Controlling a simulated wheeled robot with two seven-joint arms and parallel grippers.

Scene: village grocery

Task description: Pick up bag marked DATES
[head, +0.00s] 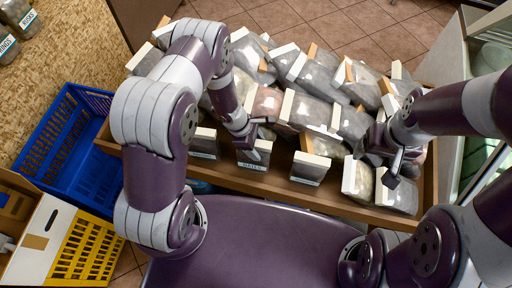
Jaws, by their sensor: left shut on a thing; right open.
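The bag marked DATES (251,165) is at the front edge of a wooden bin (330,204), in the left half of the head view. It has a pale top band and a dark label. My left gripper (252,150) reaches down over it and is shut on its top; my fingers hide part of the bag. My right gripper (393,173) is open above the bags at the bin's right end, near a bag with a white band (360,180). It holds nothing that I can see.
Several similar bags (313,75) are heaped in the bin behind and beside. A blue crate (62,150), a yellow crate (88,252) and a cardboard box (30,245) stand at left. A glass-sided case (488,150) stands at right. Tiled floor is clear behind the bin.

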